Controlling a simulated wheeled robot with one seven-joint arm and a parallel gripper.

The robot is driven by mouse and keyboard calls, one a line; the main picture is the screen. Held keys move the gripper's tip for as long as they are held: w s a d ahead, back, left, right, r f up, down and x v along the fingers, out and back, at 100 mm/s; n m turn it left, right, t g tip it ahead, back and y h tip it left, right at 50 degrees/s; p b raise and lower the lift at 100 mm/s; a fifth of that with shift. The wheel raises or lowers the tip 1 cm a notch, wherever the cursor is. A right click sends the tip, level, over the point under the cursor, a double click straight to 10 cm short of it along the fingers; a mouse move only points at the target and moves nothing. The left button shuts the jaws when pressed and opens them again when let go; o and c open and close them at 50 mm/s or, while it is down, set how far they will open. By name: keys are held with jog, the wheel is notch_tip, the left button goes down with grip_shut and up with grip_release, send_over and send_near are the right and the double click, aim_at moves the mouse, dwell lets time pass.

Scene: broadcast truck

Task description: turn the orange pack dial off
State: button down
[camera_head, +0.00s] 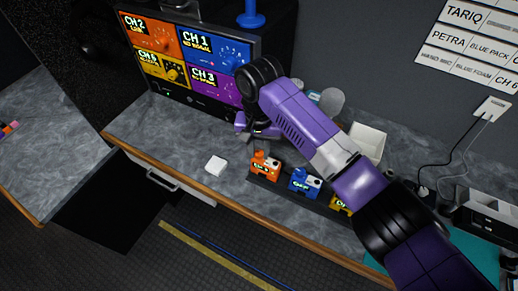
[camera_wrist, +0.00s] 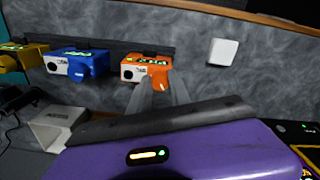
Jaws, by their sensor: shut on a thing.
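The orange pack (camera_head: 264,168) stands at the left end of a dark rack on the counter, with a green-lit display. In the wrist view the orange pack (camera_wrist: 132,69) has a white face part, and its orange dial (camera_wrist: 160,82) points toward my gripper. My gripper (camera_wrist: 159,90) has its two grey fingers on either side of this dial, shut on it. In the head view my gripper (camera_head: 262,146) reaches down just behind the orange pack; the arm partly hides the fingertips and the dial.
A blue pack (camera_head: 304,182) and a yellow pack (camera_head: 340,206) stand on the same rack (camera_wrist: 110,45), beside the orange one. A white square block (camera_head: 216,165) lies on the counter to the left. A white box (camera_head: 370,140) and a monitor (camera_head: 185,91) stand behind.

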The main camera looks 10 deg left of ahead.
aim_at(260, 153)
jog(key=n, duration=0.5)
jog(key=shift+n, duration=0.4)
jog(key=n, duration=0.5)
jog(key=shift+n, duration=0.3)
dwell(0.3)
jog(key=c, duration=1.2)
grip_release()
jog(key=shift+r+b, duration=0.35)
jog(key=shift+r, duration=3.6)
